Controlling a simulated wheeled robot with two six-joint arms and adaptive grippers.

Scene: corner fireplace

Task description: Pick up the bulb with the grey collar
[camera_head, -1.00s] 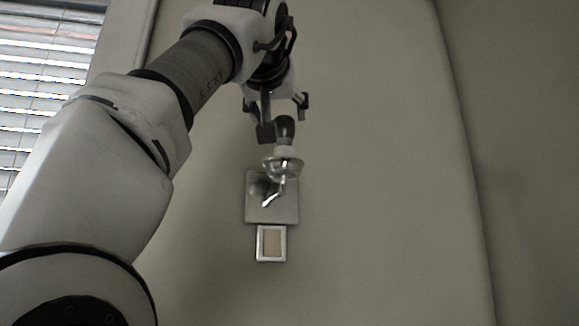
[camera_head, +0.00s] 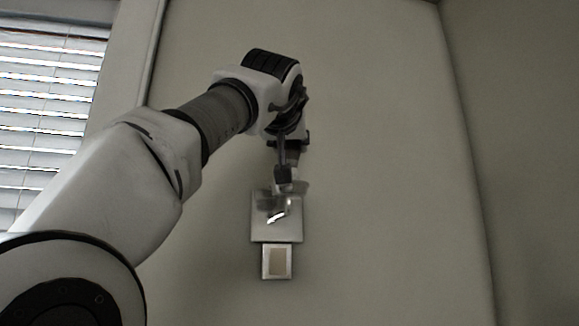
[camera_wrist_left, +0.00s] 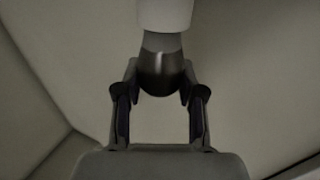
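The bulb (camera_wrist_left: 161,75) hangs from the top middle of the left wrist view, dark and rounded at its free end. Its grey collar (camera_wrist_left: 162,42) sits below a white socket (camera_wrist_left: 165,14). My left gripper (camera_wrist_left: 160,82) is open, with one finger on each side of the bulb; I cannot tell whether either finger touches it. In the head view my left gripper (camera_head: 294,160) is in front of the wall lamp and hides the bulb. The lamp's square metal plate (camera_head: 289,231) and bent arm show below it. My right gripper is not in view.
A small framed plate (camera_head: 277,261) is on the wall just below the lamp. A window with blinds (camera_head: 45,100) is at the left. The pale wall (camera_head: 390,170) right of the lamp is bare, up to a corner at the right.

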